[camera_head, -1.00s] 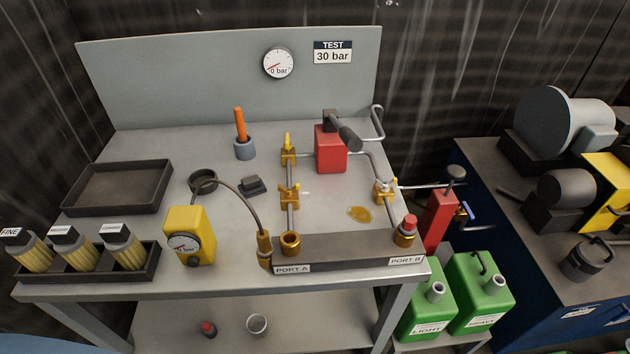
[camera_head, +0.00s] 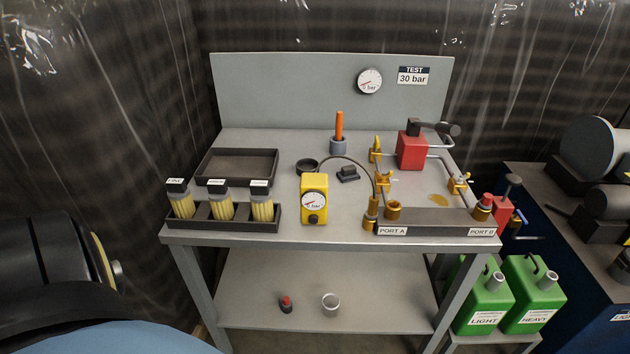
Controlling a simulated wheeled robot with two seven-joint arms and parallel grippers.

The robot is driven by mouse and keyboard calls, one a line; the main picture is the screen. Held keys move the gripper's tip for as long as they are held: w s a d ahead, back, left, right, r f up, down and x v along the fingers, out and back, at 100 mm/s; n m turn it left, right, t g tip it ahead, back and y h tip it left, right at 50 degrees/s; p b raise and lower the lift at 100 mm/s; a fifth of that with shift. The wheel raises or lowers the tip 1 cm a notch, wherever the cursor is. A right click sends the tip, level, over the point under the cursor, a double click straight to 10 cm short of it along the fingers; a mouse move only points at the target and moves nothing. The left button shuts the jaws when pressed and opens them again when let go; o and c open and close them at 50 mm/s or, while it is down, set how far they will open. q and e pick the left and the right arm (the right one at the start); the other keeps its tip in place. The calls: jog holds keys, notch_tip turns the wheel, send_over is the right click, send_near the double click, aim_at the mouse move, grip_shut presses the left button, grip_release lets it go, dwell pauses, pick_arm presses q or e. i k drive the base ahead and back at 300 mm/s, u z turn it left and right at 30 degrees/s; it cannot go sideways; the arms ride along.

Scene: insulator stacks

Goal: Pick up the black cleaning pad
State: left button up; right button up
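A small dark block with a raised grip, which looks like the black cleaning pad (camera_head: 347,174), lies flat on the grey workbench (camera_head: 310,236). It sits near the middle of the bench top, right of a black ring (camera_head: 307,166) and behind the yellow gauge box (camera_head: 315,185). Neither of my grippers shows in the head view.
An orange-handled tool (camera_head: 339,126) stands in a grey cup behind the pad. Brass valves (camera_head: 383,182) and a red pump block (camera_head: 411,151) are to its right. A black tray (camera_head: 238,181) and labelled brushes (camera_head: 220,203) are to the left.

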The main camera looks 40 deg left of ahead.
aim_at(348, 173)
jog(key=k, duration=0.25)
jog(key=u, duration=1.2)
